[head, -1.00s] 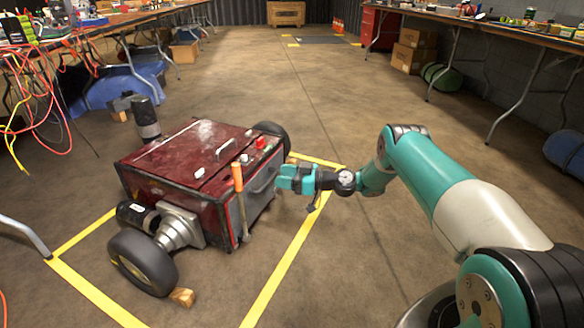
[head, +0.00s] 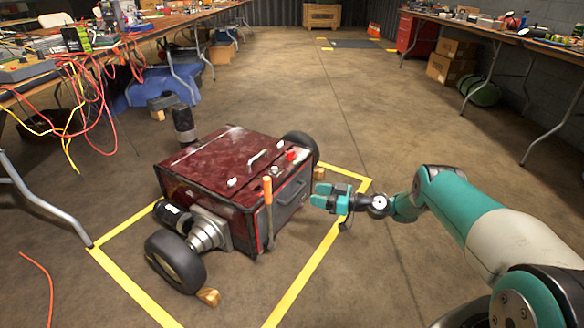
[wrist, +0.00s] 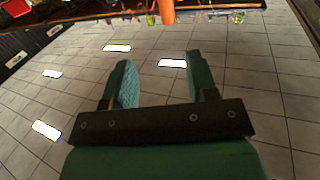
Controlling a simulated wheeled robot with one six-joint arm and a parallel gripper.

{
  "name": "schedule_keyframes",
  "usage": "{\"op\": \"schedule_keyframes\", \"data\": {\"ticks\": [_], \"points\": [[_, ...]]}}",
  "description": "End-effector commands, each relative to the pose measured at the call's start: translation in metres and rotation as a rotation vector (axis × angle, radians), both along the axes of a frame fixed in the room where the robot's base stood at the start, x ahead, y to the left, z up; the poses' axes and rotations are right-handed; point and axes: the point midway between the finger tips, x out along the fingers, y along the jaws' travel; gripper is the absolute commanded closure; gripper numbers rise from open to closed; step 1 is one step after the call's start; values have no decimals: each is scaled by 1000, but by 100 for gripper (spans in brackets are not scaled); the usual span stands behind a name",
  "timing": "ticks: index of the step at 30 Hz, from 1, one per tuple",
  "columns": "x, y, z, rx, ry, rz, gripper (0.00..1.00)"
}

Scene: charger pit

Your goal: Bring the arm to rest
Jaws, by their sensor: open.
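My gripper (head: 318,197) is open and empty in the head view. It is raised just right of the dark red wheeled machine (head: 225,165), near its grey front panel with a handle. A small gap of floor shows between the fingers and the machine. My teal and white arm reaches in from the lower right with its elbow bent. In the wrist view the two teal fingers (wrist: 158,62) stand wide apart with nothing between them. An orange upright handle (head: 268,205) on the machine also shows at the top edge of the wrist view (wrist: 167,10).
Yellow floor tape (head: 305,272) frames the machine. A workbench on the left (head: 190,22) carries hanging red and yellow cables (head: 85,105). Another bench (head: 500,35) runs along the right, with cardboard boxes (head: 447,70) beneath.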

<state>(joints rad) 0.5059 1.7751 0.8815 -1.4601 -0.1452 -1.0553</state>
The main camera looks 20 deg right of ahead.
Motion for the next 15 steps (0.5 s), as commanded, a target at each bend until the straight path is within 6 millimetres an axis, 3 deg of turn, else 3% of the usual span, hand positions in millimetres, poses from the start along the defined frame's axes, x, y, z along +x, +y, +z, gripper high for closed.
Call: {"op": "schedule_keyframes", "data": {"ticks": [5,8,12,15], "points": [[3,4,7,-7,9,12,47],[13,16,28,-31,47,51,47],[25,52,82,-100,161,139,47],[22,85,125,-161,265,197,47]]}}
